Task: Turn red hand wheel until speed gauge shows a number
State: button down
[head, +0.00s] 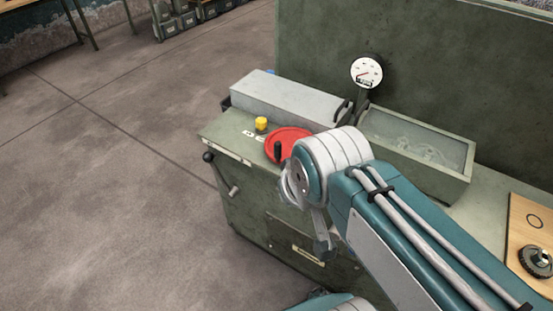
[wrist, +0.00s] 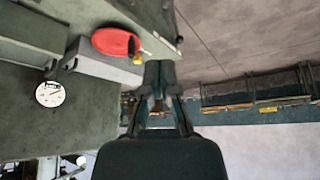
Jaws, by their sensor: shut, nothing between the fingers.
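The red hand wheel (head: 288,136) lies flat on the green machine top, with a dark upright handle (head: 278,151) on its near side. My arm covers part of its right side in the head view. The wheel also shows at the top of the wrist view (wrist: 112,41). The speed gauge (head: 366,72) is a white round dial on a dark post behind the wheel; it also shows in the wrist view (wrist: 50,94). Its red needle is visible, but its reading is too small to make out. My gripper (wrist: 158,68) is shut and empty, apart from the wheel.
A yellow knob (head: 261,124) stands left of the wheel. A long grey block (head: 285,97) lies behind it. A lever with a black ball (head: 208,157) sticks out at the front left. A glass-topped box (head: 425,165) is right of the gauge. Open floor lies left.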

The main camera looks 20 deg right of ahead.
dwell(0.3)
jog(key=c, duration=0.7)
grip_release()
jog(key=shift+w, duration=0.1)
jog(key=shift+o, duration=1.3)
jog(key=shift+w+d+r, duration=0.1)
jog(key=shift+w+r, duration=0.1)
jog(key=shift+w, duration=0.15)
jog(key=m+g, duration=0.2)
jog(key=g, duration=0.3)
send_over(278, 151)
jog(key=f, duration=1)
jog(key=shift+w+f, duration=0.15)
jog(key=shift+w, duration=0.2)
jog(key=shift+w+d+f+g, duration=0.25)
jog(key=shift+w+f+g, duration=0.05)
jog(key=shift+f, duration=0.2)
notch_tip(278, 151, down, 11)
jog(key=shift+r, duration=0.15)
